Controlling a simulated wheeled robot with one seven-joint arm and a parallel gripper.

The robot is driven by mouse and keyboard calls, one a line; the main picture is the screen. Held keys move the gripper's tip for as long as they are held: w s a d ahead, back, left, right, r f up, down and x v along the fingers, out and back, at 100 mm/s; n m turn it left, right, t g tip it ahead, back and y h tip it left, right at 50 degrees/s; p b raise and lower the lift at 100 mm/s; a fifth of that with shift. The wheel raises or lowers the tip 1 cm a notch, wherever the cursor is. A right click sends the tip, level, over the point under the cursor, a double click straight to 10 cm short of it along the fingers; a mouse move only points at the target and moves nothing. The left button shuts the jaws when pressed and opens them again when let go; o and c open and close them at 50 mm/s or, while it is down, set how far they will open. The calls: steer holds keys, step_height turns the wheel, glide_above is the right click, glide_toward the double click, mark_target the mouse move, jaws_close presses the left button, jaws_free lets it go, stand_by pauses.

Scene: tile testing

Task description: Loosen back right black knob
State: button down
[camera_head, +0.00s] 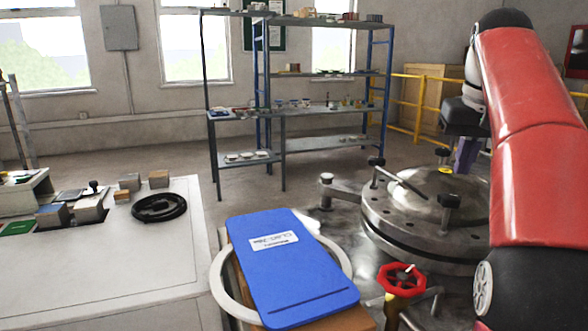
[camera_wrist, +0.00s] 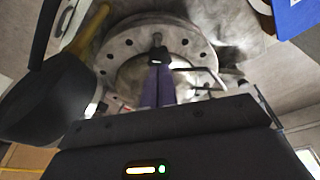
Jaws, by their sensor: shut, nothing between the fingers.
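The round metal vessel (camera_head: 405,228) stands at the right in the head view, with black knobs around its lid. One black knob (camera_head: 442,153) is at the back right, just left of my gripper (camera_head: 464,157). Other black knobs are at the back left (camera_head: 376,162) and front (camera_head: 449,200). In the wrist view, my gripper's purple fingers (camera_wrist: 158,66) are together and empty. A black knob (camera_wrist: 157,42) shows just beyond their tips. I cannot tell whether they touch it, or which knob it is. My red arm hides the vessel's right side.
A red valve wheel (camera_head: 402,279) is at the vessel's front. A shelf rack (camera_head: 300,146) and yellow rail (camera_head: 420,105) stand behind.

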step_height(320, 180, down, 7)
steer(key=b, duration=0.4)
steer(key=shift+w+d+p, duration=0.1)
steer(key=shift+w+p, duration=0.15)
steer(key=shift+p, duration=0.1)
stand_by(0.7)
steer(key=shift+d+r+p, duration=0.1)
steer(key=shift+p, duration=0.45)
steer(key=shift+d+p, duration=0.3)
steer(key=shift+p, duration=0.8)
steer(key=shift+s, duration=0.25)
steer(key=v, duration=0.3)
steer(key=w+v, duration=0.1)
steer(key=v, duration=0.1)
steer(key=shift+s+r, duration=0.1)
steer(key=shift+r, duration=0.4)
